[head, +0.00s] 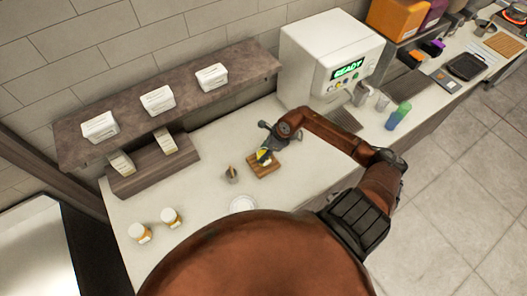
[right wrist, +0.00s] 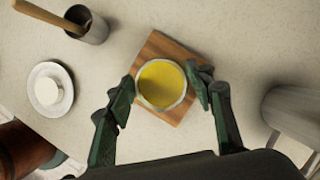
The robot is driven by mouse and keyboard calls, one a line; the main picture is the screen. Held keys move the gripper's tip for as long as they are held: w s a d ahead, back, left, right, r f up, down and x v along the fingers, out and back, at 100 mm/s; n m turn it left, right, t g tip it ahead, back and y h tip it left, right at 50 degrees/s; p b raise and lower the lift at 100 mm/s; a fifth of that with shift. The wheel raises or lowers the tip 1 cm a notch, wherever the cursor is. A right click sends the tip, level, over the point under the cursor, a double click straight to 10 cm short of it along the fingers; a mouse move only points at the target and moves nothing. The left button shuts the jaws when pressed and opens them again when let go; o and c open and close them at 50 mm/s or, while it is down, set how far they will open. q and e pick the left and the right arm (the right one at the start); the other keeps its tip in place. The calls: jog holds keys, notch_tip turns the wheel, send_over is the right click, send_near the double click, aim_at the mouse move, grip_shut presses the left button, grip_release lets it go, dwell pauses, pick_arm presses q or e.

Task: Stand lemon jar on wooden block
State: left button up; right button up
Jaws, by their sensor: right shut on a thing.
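The lemon jar (right wrist: 161,84), with a yellow top inside a pale rim, sits between the two fingers of my right gripper (right wrist: 163,90) in the right wrist view. The gripper is shut on it, with one finger on each side. The jar is over the middle of the wooden block (right wrist: 160,45), whose edges show around it; I cannot tell whether it rests on it or hangs just above. In the head view the jar (head: 263,156) shows small and yellow over the block (head: 267,170), partly covered by the gripper. My left gripper is not in view.
A metal cup (head: 231,175) with a wooden-handled utensil stands left of the block. A white plate (head: 242,204) lies nearer. Two orange-and-white jars (head: 171,218) stand at the counter's left. A white machine (head: 330,60) stands behind to the right.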

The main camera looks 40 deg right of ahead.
jog(key=o, duration=1.4)
jog(key=shift+o, duration=0.2)
jog(key=shift+d+r, duration=0.1)
jog(key=shift+r, duration=0.1)
jog(key=b+v, duration=0.3)
jog(key=v, duration=0.8)
jog(key=shift+s+r, duration=0.2)
jog(key=shift+r, duration=0.1)
